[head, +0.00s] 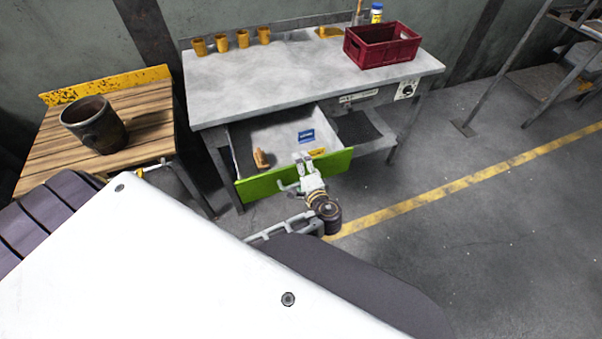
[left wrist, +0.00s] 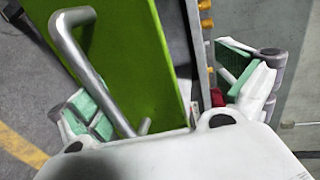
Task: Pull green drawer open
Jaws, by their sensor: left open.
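The green drawer (head: 262,182) under the grey workbench stands pulled out, with its interior showing. Its green front panel also fills the middle of the left wrist view (left wrist: 125,50), with a silver bar handle (left wrist: 85,65) on its outer face. My left gripper (head: 303,160) is at the top edge of the front, right of its middle. In the left wrist view the fingers of my left gripper (left wrist: 165,95) are spread apart, one on each side of the panel. The handle's lower end is near the left finger; contact is unclear. My right gripper is not in view.
The drawer holds a brown object (head: 261,158) and a blue item (head: 306,136). The workbench (head: 290,85) carries several orange cups (head: 242,39) and a red crate (head: 381,45). A wooden table with a dark pot (head: 94,125) stands at left.

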